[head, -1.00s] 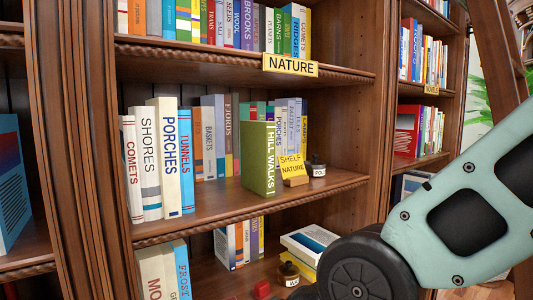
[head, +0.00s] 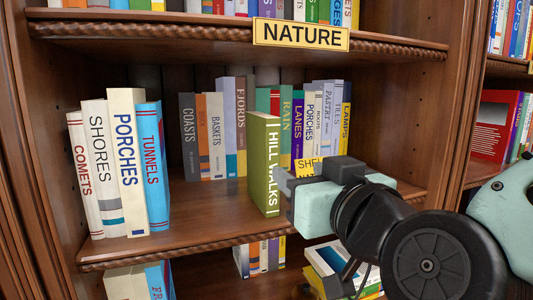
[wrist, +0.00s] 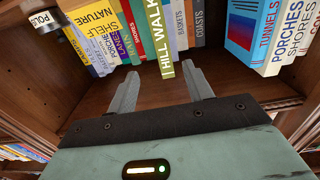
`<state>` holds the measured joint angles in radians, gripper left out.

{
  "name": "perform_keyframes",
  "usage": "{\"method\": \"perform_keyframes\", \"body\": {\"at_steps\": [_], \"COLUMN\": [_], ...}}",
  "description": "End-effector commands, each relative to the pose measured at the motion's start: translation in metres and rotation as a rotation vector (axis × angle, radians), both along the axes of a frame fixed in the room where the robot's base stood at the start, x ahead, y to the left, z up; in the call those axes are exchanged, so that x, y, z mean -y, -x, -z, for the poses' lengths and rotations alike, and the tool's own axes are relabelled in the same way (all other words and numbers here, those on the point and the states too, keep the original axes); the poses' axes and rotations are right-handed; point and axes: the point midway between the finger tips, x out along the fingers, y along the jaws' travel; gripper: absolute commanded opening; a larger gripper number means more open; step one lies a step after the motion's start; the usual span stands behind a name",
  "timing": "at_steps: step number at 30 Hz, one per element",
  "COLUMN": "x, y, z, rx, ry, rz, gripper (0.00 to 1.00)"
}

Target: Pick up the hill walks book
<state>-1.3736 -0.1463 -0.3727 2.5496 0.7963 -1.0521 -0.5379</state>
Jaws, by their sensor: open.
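The green Hill Walks book (head: 264,165) stands upright near the front of the middle shelf, its white-lettered spine facing out. In the wrist view the book (wrist: 161,45) shows upside down, beyond and between my two fingertips. My gripper (wrist: 159,80) is open and empty, with its fingers pointing into the shelf at the book's spine. In the head view my gripper (head: 285,190) is just right of the book, and its wrist hides part of the shelf and the yellow sign (head: 309,167). I cannot tell from the head view whether a finger touches the book.
Comets, Shores, Porches and Tunnels books (head: 122,165) stand to the left, with bare shelf (head: 210,205) between. A row of books (head: 212,135) stands behind. An ink pot (wrist: 43,20) shows in the wrist view. The shelf above carries a NATURE sign (head: 300,35).

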Motion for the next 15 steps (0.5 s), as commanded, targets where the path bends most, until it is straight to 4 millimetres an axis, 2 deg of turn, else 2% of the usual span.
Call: {"method": "perform_keyframes", "body": {"at_steps": [1,10,15], "x": [-0.002,-0.012,-0.024], "y": [-0.005,-0.035,-0.068], "z": [-0.006,-0.005,-0.002], "rx": [-0.001,-0.001,0.001], "ry": [0.009,0.008,0.004], "rz": [0.000,-0.002,-0.001], "gripper": [0.51,0.51,0.51]}}
